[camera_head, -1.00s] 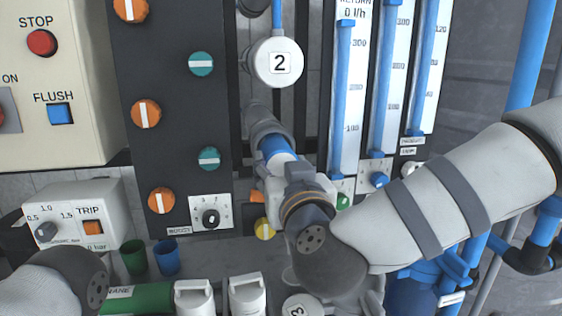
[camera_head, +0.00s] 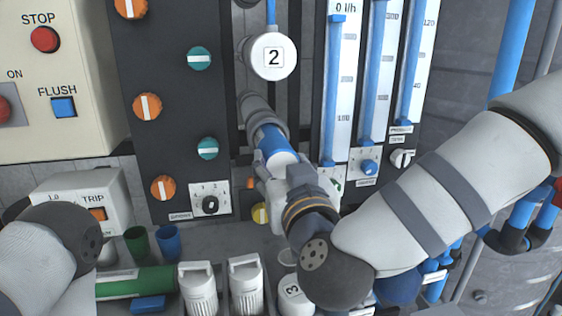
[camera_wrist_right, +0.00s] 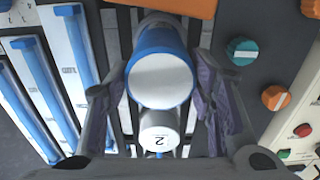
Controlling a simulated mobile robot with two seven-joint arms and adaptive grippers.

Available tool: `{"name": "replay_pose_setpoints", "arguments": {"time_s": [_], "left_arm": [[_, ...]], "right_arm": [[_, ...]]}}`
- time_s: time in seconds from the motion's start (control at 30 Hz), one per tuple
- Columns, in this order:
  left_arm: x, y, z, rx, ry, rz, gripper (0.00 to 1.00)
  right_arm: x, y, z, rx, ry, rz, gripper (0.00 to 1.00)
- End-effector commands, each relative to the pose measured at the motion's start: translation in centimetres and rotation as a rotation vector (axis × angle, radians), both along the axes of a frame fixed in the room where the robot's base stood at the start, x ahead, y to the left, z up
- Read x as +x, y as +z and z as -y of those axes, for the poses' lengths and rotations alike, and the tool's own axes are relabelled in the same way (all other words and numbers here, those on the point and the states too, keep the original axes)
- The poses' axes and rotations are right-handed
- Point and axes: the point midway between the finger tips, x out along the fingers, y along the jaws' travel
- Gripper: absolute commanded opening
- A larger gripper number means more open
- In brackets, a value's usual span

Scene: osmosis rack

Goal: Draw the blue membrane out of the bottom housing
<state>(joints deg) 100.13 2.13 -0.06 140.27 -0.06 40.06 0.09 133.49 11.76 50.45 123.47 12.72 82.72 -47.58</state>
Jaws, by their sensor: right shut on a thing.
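The blue membrane (camera_head: 272,142) sticks out of the open grey bottom housing (camera_head: 262,112), its pale round end facing me. In the right wrist view the membrane (camera_wrist_right: 161,48) lies between the two fingers. My right gripper (camera_head: 278,172) is shut on the membrane near its outer end and partly hides it in the head view. The inner part of the membrane is hidden in the housing. Only a part of my left arm shows at the lower left of the head view; its gripper is out of sight.
The white cap marked 2 (camera_head: 272,57) sits on the housing above. Below lie a green cylinder (camera_head: 135,283), white canisters (camera_head: 246,288) and a cap marked 3 (camera_head: 294,297). Flow meters (camera_head: 338,95) stand close right; the knob panel (camera_head: 175,110) is left.

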Motion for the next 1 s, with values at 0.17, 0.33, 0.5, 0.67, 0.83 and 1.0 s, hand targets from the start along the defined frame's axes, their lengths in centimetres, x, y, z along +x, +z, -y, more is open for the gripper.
{"name": "replay_pose_setpoints", "arguments": {"time_s": [0.17,0.33,0.5,0.67,0.83,1.0], "left_arm": [[0.0,0.0,0.0,0.0,0.0,0.002,0.4],[0.1,0.1,0.0,0.0,0.0,0.005,0.4],[0.2,0.2,0.0,0.0,0.0,0.008,0.4],[0.2,0.2,0.0,0.0,0.0,0.008,0.4],[0.2,0.2,0.0,0.0,0.0,0.008,0.4],[0.2,0.2,0.0,0.0,0.0,0.008,0.4]], "right_arm": [[-0.8,0.0,0.1,0.001,0.001,0.001,0.14],[-1.5,0.0,0.3,0.001,0.001,0.001,0.14],[-2.1,0.0,0.4,0.0,0.001,0.0,0.14],[-2.2,-0.1,0.4,0.001,0.0,0.001,0.14],[-2.2,-0.1,0.4,0.001,0.0,0.001,0.61],[-2.2,-0.1,0.5,0.001,0.0,0.001,0.73]]}}
